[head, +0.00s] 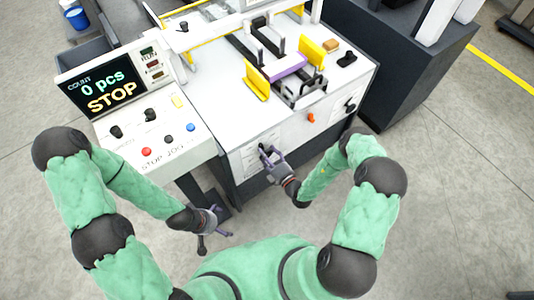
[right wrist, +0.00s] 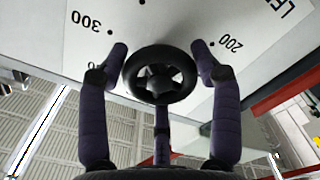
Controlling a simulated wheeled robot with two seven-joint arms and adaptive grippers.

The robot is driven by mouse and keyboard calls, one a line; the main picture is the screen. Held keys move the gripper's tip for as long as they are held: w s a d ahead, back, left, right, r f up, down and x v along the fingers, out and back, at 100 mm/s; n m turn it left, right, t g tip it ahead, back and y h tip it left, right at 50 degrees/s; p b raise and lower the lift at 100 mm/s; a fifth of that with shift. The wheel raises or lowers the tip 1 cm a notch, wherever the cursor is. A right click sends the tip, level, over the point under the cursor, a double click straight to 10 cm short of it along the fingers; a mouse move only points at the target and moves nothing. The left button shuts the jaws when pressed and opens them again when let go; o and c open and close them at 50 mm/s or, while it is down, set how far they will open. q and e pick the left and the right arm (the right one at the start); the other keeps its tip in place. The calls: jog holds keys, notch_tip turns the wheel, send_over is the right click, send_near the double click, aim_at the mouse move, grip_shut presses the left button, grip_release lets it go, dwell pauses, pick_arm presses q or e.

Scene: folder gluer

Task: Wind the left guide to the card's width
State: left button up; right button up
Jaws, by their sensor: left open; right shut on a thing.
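A black handwheel (right wrist: 157,82) with a spoked hub is on the white front panel. Around it is a printed dial (right wrist: 100,45) with dots and the numbers 200 and 300. My right gripper (head: 267,153) is at the front of the machine; in the right wrist view its fingers (right wrist: 160,58) are closed on the wheel's rim from both sides. Two yellow guides stand on the machine top, a nearer left one (head: 257,82) and a farther right one (head: 312,52). A purple piece (head: 287,66), perhaps the card, lies between them. My left gripper (head: 213,220) is open and empty, low beside the machine.
A control panel (head: 150,125) with knobs and buttons stands at the left; its display (head: 101,91) reads 0 pcs, STOP. An orange knob (head: 311,117) and a black knob (head: 350,105) are on the machine front. Open floor lies at the right.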

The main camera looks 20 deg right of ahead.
jog(key=n, duration=0.4)
jog(key=shift+a+r+p, duration=0.1)
jog(key=shift+r+p, duration=0.05)
jog(key=shift+p, duration=0.2)
jog(key=n, duration=0.3)
jog(key=shift+n, duration=0.3)
jog(key=n+p, duration=0.1)
jog(key=n, duration=0.2)
jog(key=shift+n, duration=0.3)
jog(key=n, duration=0.4)
jog(key=shift+n, duration=0.3)
jog(key=n, duration=0.3)
jog(key=n+p, duration=0.1)
jog(key=n, duration=0.1)
jog(key=shift+f, duration=0.25)
jog(key=shift+s+f+n, duration=0.1)
jog(key=shift+n, duration=2)
